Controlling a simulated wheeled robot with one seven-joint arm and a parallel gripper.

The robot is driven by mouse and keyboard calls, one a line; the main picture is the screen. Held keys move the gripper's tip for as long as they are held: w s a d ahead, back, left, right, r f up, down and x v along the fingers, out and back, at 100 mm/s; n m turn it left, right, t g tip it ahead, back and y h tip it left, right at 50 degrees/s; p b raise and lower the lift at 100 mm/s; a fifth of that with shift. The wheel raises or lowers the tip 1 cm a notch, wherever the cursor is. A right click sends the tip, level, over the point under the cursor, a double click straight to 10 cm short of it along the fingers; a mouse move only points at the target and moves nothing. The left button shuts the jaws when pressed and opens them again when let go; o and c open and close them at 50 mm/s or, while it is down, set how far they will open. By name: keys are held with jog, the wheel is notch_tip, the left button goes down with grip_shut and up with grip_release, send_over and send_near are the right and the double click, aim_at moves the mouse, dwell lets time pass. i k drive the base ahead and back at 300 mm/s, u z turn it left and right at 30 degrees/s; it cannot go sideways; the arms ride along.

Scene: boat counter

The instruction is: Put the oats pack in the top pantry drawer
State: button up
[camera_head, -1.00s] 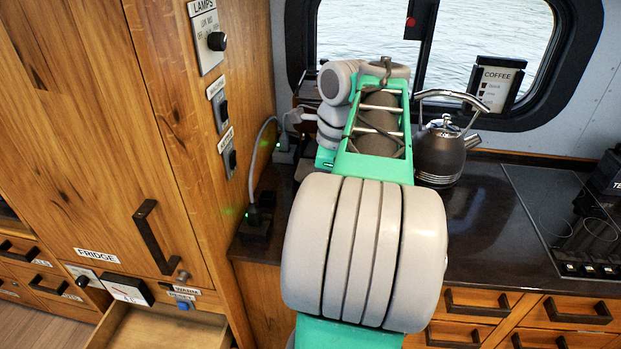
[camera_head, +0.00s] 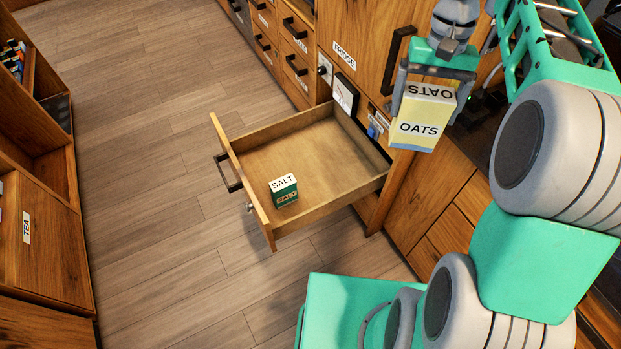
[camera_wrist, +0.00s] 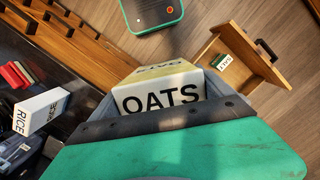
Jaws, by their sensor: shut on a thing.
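The oats pack (camera_head: 422,120) is a pale yellow box with a blue bottom edge and black OATS lettering. My gripper (camera_head: 428,95) is shut on it and holds it in the air, right of the open drawer. In the wrist view the oats pack (camera_wrist: 160,92) sits between the fingers. The open pantry drawer (camera_head: 243,193) is wooden and pulled out under the fridge door, and it also shows in the wrist view (camera_wrist: 213,50). A small green and white salt box (camera_head: 284,190) stands inside it near the front. The rest of the drawer floor is bare.
A rice pack (camera_wrist: 40,110) lies on the dark counter (camera_wrist: 60,75) in the wrist view. A wooden cabinet labelled TEA (camera_head: 45,245) stands at the left. Wooden floor (camera_head: 150,130) lies open between it and the drawer.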

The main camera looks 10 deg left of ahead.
aim_at(274, 167)
jog(key=u, duration=0.4)
jog(key=k, duration=0.55)
jog(key=u, duration=1.35)
jog(key=i, duration=2.55)
jog(key=z, duration=0.75)
